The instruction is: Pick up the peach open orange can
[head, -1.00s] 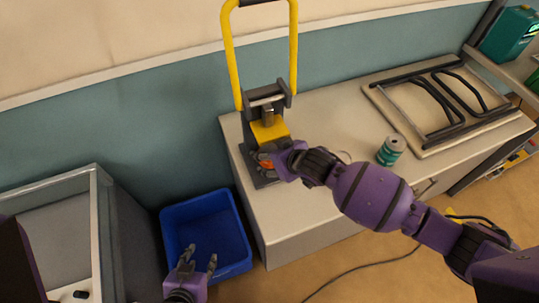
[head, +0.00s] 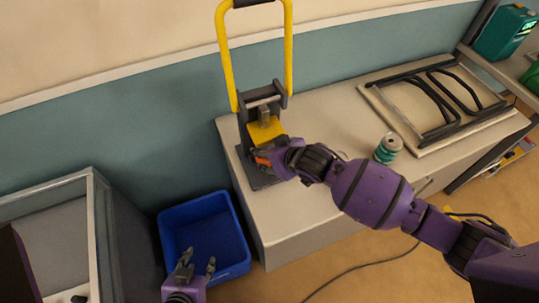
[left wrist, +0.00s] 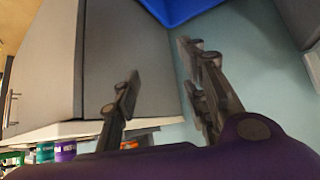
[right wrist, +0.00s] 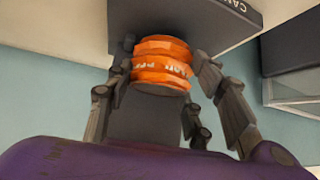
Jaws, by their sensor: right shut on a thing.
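The orange can (right wrist: 160,68) shows large in the right wrist view, crumpled and squat, between the fingers of my right gripper (right wrist: 165,112). In the head view a sliver of the orange can (head: 262,161) shows beside my right gripper (head: 272,155), at the base of the can crusher (head: 266,130). My right gripper is shut on the can. Whether the can still touches the crusher's base I cannot tell. My left gripper (head: 196,268) is open and empty, low in front of the blue bin (head: 247,262); its spread fingers also show in the left wrist view (left wrist: 165,90).
A board with dark metal bars (head: 440,105) lies at the back right. A grey cabinet (head: 92,220) is at the left. A cable lies on the floor.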

